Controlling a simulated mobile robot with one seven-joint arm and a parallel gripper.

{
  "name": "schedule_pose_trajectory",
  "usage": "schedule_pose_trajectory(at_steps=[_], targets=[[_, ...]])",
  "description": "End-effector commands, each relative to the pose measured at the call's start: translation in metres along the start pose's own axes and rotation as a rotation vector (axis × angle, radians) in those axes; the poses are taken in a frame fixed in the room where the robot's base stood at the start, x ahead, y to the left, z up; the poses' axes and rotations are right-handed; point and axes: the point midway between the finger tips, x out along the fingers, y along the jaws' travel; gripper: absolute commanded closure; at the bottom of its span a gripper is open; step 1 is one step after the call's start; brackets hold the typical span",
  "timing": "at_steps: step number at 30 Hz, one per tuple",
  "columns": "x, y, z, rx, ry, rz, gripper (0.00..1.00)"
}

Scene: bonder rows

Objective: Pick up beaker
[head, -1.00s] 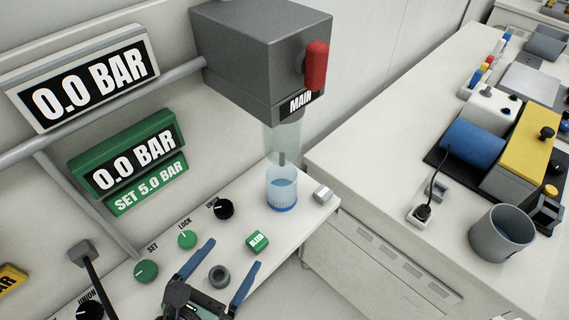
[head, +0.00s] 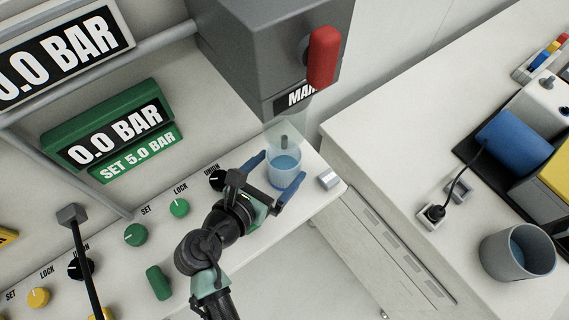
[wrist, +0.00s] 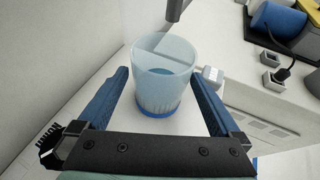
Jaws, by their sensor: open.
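The beaker (head: 286,171) is clear with blue liquid and a blue base. In the wrist view the beaker (wrist: 163,80) sits between the fingers. My gripper (head: 279,178) is open, with its two blue fingers on either side of the beaker. In the wrist view my gripper (wrist: 163,93) shows gaps between each finger and the beaker wall, and nothing is held.
The grey MAIN unit (head: 265,50) with a red handle (head: 323,57) hangs above the beaker. Knobs such as the green LOCK knob (head: 179,207) lie left. A grey cup (head: 517,251) stands on the right bench.

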Motion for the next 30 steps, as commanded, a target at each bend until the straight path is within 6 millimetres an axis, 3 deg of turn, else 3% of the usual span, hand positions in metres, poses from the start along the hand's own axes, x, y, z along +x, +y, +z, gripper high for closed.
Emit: schedule_pose_trajectory(at_steps=[5, 13, 22, 30], targets=[[0.013, -0.001, 0.000, 0.001, 0.001, -0.002, 0.00], [0.051, -0.001, 0.000, 0.001, 0.000, -0.002, 0.00], [0.057, -0.001, 0.000, 0.000, 0.001, 0.000, 0.00], [0.056, -0.001, 0.000, 0.000, 0.001, 0.000, 0.47]])
